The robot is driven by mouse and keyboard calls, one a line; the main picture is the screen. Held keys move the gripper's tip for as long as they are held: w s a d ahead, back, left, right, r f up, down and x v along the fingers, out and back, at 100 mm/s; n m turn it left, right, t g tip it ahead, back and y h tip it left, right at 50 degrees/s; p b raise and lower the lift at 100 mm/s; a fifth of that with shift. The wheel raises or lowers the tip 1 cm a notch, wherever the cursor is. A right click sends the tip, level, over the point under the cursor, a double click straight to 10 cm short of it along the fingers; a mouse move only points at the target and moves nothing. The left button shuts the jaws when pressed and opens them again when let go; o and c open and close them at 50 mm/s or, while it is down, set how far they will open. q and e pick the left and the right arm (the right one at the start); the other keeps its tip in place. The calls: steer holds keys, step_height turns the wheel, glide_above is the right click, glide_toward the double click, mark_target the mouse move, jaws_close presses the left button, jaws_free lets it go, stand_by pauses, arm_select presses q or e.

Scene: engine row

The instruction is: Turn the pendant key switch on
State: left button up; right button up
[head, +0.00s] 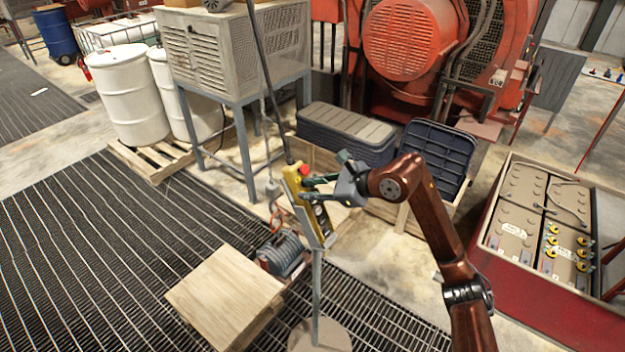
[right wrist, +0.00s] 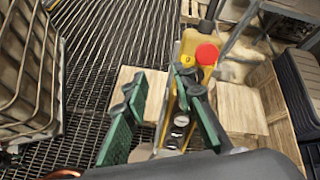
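In the right wrist view, the pendant (right wrist: 190,45) has a red mushroom button (right wrist: 207,54), a small yellow button (right wrist: 187,61) and a column of round controls (right wrist: 180,121) below. I cannot tell which control is the key switch. My right gripper (head: 312,184) is at the pendant's right side; in its wrist view, the open green-padded fingers (right wrist: 162,84) have nothing clamped between them. The right finger overlaps the pendant; contact is unclear. My left gripper is out of view.
A hook (head: 273,190) hangs left of the pendant, above a grey motor (head: 282,254) and wooden box (head: 226,292). An open crate with a dark blue lid (head: 437,158) stands behind my right arm. A red battery case (head: 545,292) is at right.

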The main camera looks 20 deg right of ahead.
steer(key=w+d+r+h, duration=0.1)
steer(key=d+h, duration=0.2)
steer(key=d, duration=0.2)
steer(key=p+x, duration=0.1)
steer(key=x, duration=0.7)
steer(key=shift+a+r+p, duration=0.15)
steer(key=shift+r+p, duration=0.05)
steer(key=shift+p, duration=0.15)
steer(key=shift+c, duration=0.2)
jaws_close()
